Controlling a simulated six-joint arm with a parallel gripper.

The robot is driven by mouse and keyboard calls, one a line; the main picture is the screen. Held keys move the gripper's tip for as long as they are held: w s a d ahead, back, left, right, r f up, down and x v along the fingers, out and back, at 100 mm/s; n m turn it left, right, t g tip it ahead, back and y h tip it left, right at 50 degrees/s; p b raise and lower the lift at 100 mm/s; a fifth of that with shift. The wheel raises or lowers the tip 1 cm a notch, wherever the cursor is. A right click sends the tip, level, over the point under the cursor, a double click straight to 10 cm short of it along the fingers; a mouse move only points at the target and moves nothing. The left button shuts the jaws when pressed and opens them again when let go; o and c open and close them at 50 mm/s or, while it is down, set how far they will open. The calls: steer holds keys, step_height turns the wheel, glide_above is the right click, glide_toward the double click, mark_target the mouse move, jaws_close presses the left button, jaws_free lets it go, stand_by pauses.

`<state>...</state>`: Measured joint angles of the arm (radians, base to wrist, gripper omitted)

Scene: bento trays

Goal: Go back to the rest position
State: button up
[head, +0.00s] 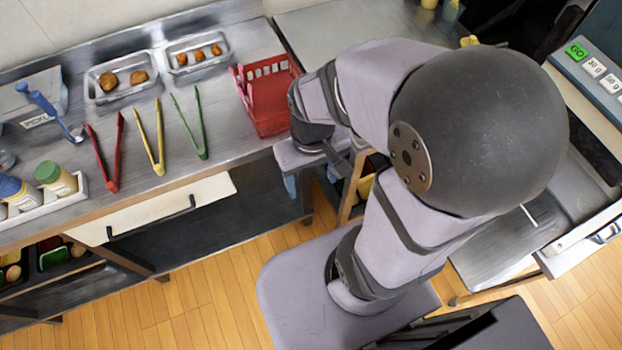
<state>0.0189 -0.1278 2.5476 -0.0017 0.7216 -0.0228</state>
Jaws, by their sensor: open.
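My arm is folded over the right half of the head view, with its wrist just right of the red basket (267,95). My gripper (310,178) hangs below the wrist at the front edge of the steel counter (235,150). It is open, and I see nothing held in it. The arm partly hides it, so its fingertips are hard to make out.
Red tongs (106,150), yellow tongs (151,140) and green tongs (191,125) lie on the counter. Behind them are two metal trays (121,97) (198,68) with brown food pieces. Seasoning bottles (56,179) stand at the left. A grey control panel (597,70) is at the far right.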

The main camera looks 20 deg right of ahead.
steer(key=shift+s+a, duration=0.15)
steer(key=shift+a, duration=0.05)
step_height(320, 180, up, 4)
steer(key=p, duration=0.4)
